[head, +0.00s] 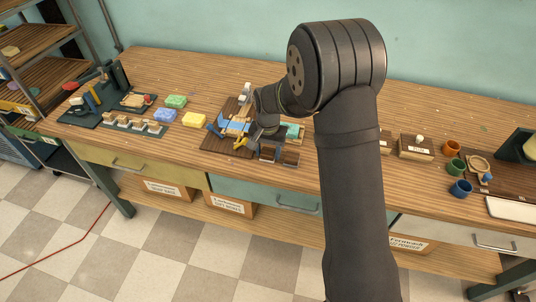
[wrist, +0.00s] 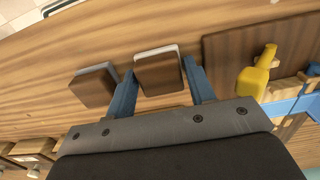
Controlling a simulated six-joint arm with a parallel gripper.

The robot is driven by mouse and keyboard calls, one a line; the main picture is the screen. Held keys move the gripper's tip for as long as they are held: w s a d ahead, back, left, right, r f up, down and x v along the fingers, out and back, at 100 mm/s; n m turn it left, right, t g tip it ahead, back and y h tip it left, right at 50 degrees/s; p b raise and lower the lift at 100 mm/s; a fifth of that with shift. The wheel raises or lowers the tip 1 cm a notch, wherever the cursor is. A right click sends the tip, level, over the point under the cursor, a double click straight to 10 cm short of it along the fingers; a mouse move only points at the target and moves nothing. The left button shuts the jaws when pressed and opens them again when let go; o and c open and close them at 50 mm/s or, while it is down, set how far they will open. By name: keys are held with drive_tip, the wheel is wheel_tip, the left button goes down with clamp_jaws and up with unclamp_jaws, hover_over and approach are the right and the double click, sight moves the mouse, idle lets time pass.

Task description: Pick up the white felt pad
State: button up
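The white felt pad (wrist: 158,50) shows in the wrist view as a pale edge on a brown wooden block, which lies between my gripper's two blue fingers. My gripper (wrist: 160,66) is open, with one finger on each side of this block. Small gaps seem to remain beside the block; I cannot tell whether either finger touches it. In the head view, the block (head: 268,153) is a small brown shape below my wrist, its pale edge hard to make out. My fingertips are not clear there.
A similar block with a grey edge (wrist: 95,85) lies just beside the left finger in the wrist view. A yellow tool (wrist: 258,72) on a dark wooden board (wrist: 225,52) is to the right. Yellow (head: 194,119) and green (head: 176,101) sponges lie farther left in the head view.

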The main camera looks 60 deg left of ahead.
sight(268, 151)
drive_tip(key=c, duration=0.5)
drive_tip(key=shift+r, duration=0.1)
drive_tip(key=shift+r, duration=0.55)
wheel_tip(268, 151, up, 3)
drive_tip(key=shift+a+f, duration=0.1)
drive_tip(key=w+d+r, duration=0.2)
drive_tip(key=d, duration=0.1)
drive_tip(key=w+d+r, duration=0.2)
drive_tip(key=w+d, duration=0.1)
drive_tip(key=w+d+r, duration=0.2)
drive_tip(key=r, duration=0.1)
drive_tip(key=shift+w+d, duration=0.4)
